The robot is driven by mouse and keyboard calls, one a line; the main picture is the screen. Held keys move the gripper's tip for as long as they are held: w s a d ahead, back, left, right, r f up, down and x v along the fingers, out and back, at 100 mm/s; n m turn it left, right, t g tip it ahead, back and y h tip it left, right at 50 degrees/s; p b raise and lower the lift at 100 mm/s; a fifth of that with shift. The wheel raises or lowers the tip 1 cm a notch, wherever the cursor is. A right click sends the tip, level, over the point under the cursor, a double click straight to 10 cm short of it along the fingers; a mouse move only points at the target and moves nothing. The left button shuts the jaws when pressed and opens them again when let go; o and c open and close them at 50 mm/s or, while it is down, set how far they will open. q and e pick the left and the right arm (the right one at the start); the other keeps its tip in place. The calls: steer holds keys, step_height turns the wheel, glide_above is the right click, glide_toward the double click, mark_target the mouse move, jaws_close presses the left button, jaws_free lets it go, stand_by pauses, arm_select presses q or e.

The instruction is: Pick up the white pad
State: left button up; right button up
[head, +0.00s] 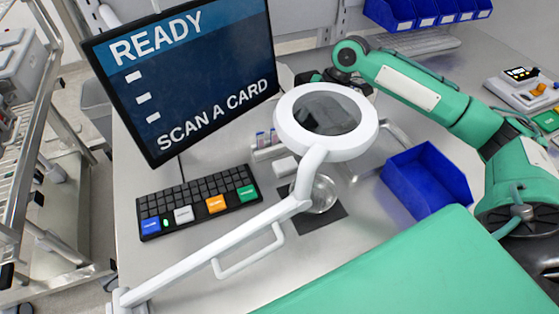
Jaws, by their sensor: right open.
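A small white block (285,166), which may be the white pad, lies on the metal table between the keyboard and the lamp's stand. I cannot tell for sure that it is the pad. My right arm reaches in from the right, behind the magnifier lamp. My right gripper (318,77) is open, dark and partly hidden behind the lamp ring, well behind the white block and apart from it. My left gripper is not in view.
A white magnifier lamp (355,146) and its long arm cross the middle of the table. A monitor (185,75) stands at the back left, above a keyboard (198,202). An empty blue bin (425,182) stands right of the lamp.

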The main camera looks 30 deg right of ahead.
steer(key=a, duration=0.1)
steer(key=p, duration=0.2)
glide_above(286, 164)
steer(key=d, duration=0.3)
steer(key=shift+n, duration=0.3)
step_height(286, 164, down, 7)
steer(key=shift+s+a+f, duration=0.1)
steer(key=shift+a, duration=0.05)
steer(key=shift+a+f, duration=0.35)
steer(key=shift+f, duration=0.15)
steer(key=p+x, duration=0.2)
steer(key=x, duration=0.1)
steer(key=shift+a+f, duration=0.1)
steer(key=shift+f, duration=0.2)
steer(key=shift+a+f, duration=0.1)
steer(key=shift+f, duration=0.2)
steer(key=shift+c, duration=0.5)
steer(key=c, duration=0.9)
